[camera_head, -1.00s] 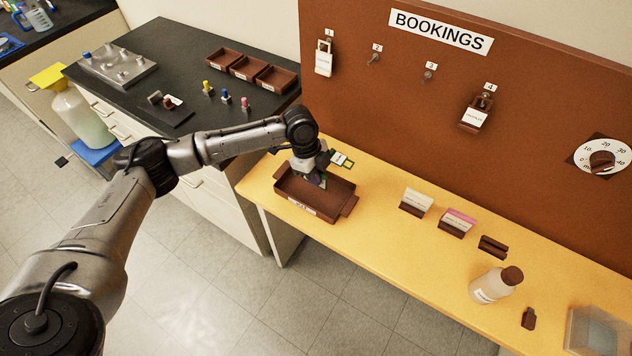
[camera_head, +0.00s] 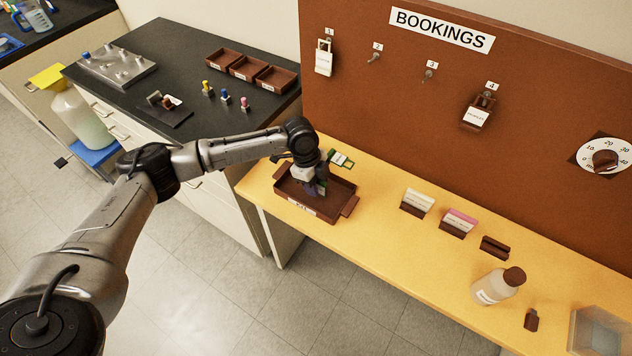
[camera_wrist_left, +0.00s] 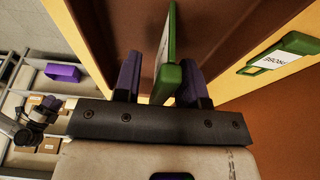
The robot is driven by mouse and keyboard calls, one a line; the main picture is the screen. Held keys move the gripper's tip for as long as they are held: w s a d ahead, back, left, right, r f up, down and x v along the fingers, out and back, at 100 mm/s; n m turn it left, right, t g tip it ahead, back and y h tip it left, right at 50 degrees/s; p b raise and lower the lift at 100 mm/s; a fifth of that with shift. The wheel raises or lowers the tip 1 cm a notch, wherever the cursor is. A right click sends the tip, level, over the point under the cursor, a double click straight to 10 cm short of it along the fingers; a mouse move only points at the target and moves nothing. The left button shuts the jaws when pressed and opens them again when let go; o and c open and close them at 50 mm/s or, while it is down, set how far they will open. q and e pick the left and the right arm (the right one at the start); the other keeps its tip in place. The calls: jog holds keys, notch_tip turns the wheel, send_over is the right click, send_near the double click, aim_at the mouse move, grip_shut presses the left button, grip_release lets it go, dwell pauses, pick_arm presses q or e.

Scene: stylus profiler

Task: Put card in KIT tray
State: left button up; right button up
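The brown KIT tray (camera_head: 283,202) sits on the yellow bench's left end, its white label facing front. My left gripper (camera_head: 318,190) points down into it. In the left wrist view, its two purple fingers (camera_wrist_left: 160,85) stand apart with a green-edged card (camera_wrist_left: 167,50) on edge between them. The card is close to the right finger, with a gap to the left finger. In the head view only a bit of this card's green edge shows beside the fingers. A second green-and-white card (camera_head: 341,158) lies behind the tray; it also shows in the wrist view (camera_wrist_left: 283,55). My right gripper is out of view.
Two card holders (camera_head: 415,203), a small brown block (camera_head: 494,246), a bottle (camera_head: 498,286) and a clear box (camera_head: 598,330) stand along the bench to the right. The brown BOOKINGS board (camera_head: 400,100) rises behind. The black counter (camera_head: 180,60) is at the left.

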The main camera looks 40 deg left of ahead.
pick_arm(q)
jog(key=p+v, duration=0.2)
jog(key=v, duration=0.9)
jog(key=shift+r, duration=0.1)
jog(key=shift+a+r+p, duration=0.15)
jog(key=shift+r+p, duration=0.15)
jog(key=shift+r, duration=0.25)
